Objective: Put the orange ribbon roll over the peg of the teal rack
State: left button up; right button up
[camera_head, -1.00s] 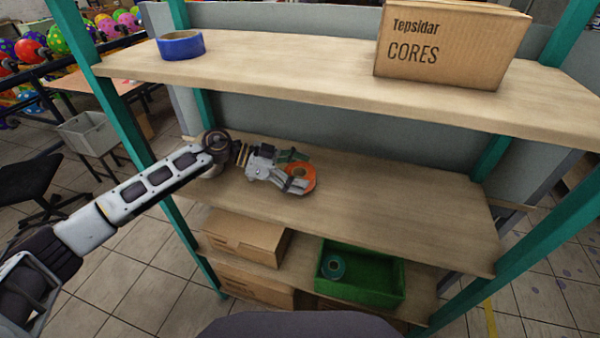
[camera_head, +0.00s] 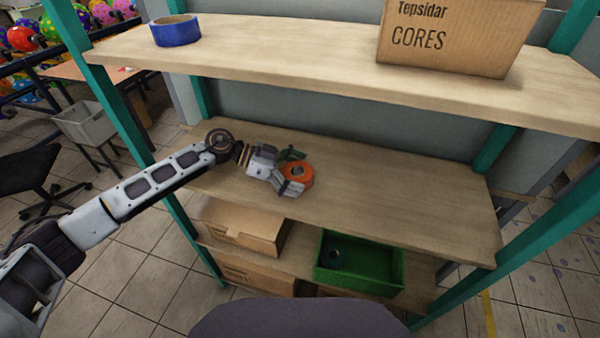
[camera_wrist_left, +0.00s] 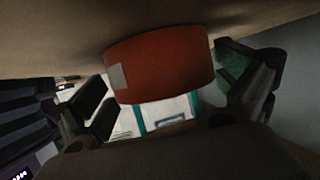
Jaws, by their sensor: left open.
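The orange ribbon roll (camera_head: 299,175) lies on the middle wooden shelf of the rack with teal posts. In the left wrist view the orange roll (camera_wrist_left: 160,62) sits between two spread dark fingers with green pads, with visible gaps on both sides. My left gripper (camera_head: 288,171) reaches in from the left and is open around the roll, not closed on it. It also shows in the left wrist view (camera_wrist_left: 163,78). A teal post (camera_head: 125,125) of the rack stands at the left. I cannot make out a peg. My right gripper is not in view.
The upper shelf (camera_head: 300,65) holds a blue roll (camera_head: 176,31) and a cardboard box (camera_head: 450,40). Below are a cardboard carton (camera_head: 243,229) and a green bin (camera_head: 360,283) with a small dark ring inside. The middle shelf is clear right of the roll.

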aim_at(296, 166)
pick_arm(q)
jog(key=shift+w+a+r+t, duration=0.3)
jog(key=shift+w+a+r, duration=0.4)
jog(key=shift+w+r, duration=0.05)
jog(key=shift+a+r, duration=0.25)
jog(key=shift+a, duration=0.2)
jog(key=v, duration=0.4)
jog(key=f+v, duration=0.1)
jog(key=v, duration=0.1)
jog(key=shift+s+a, duration=0.1)
jog(key=shift+a, duration=0.5)
jog(key=shift+s+a+r, duration=0.45)
jog(key=shift+a+r, duration=0.2)
jog(key=shift+a, duration=0.1)
jog(key=shift+w+a, duration=0.1)
jog(key=shift+a, duration=0.3)
jog(key=shift+d, duration=0.15)
